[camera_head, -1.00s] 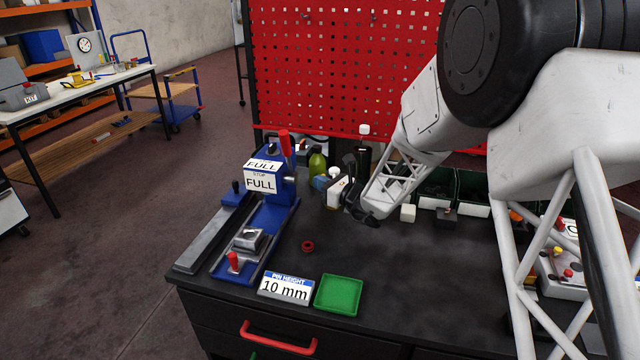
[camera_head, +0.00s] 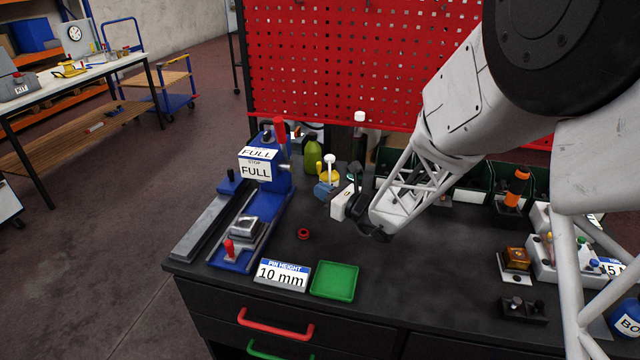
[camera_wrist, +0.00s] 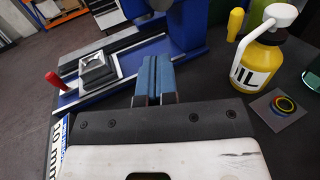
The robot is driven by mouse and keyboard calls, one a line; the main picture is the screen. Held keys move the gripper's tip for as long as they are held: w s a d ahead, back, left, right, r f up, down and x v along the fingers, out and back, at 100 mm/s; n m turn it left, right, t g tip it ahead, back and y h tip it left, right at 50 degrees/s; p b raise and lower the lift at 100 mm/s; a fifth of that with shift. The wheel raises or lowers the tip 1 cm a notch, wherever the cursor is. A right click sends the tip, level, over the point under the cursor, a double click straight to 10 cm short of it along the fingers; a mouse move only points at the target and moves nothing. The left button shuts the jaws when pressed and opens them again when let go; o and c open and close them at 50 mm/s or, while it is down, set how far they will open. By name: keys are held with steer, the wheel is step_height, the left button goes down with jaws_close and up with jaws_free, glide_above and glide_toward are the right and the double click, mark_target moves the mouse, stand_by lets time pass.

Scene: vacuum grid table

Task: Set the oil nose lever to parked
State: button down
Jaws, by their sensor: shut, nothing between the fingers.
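The yellow oil bottle (camera_wrist: 257,65) stands upright on the bench at the right of the wrist view, marked "OIL", with a white cap and nose (camera_wrist: 268,22) on top. A yellow knob (camera_wrist: 236,22) stands just left of it; I cannot tell which part is the lever. In the head view the bottle (camera_head: 331,178) is partly hidden behind my gripper (camera_head: 322,190). My gripper has blue fingers (camera_wrist: 153,72), shut and empty, apart from the bottle and to its left in the wrist view.
The blue press (camera_head: 268,170) with "FULL" signs and a red lever (camera_head: 280,130) stands at left. A red ring (camera_head: 303,233), a "10 mm" card (camera_head: 282,274) and a green tray (camera_head: 334,281) lie in front. A dark square pad with rings (camera_wrist: 280,107) lies by the bottle.

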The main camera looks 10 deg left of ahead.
steer(key=shift+s+d, duration=0.4)
steer(key=shift+s, duration=0.45)
steer(key=shift+s+d, duration=0.35)
steer(key=shift+s, duration=0.45)
steer(key=n+g+h, duration=0.5)
steer(key=n+g, duration=0.2)
steer(key=n, duration=1.5)
glide_toward(330, 167)
steer(key=shift+s+r, duration=0.15)
steer(key=shift+r, duration=0.55)
steer(key=shift+x, duration=4.95)
steer(key=shift+a+r+t, duration=0.1)
steer(key=shift+a+t, duration=0.1)
steer(key=shift+t, duration=0.1)
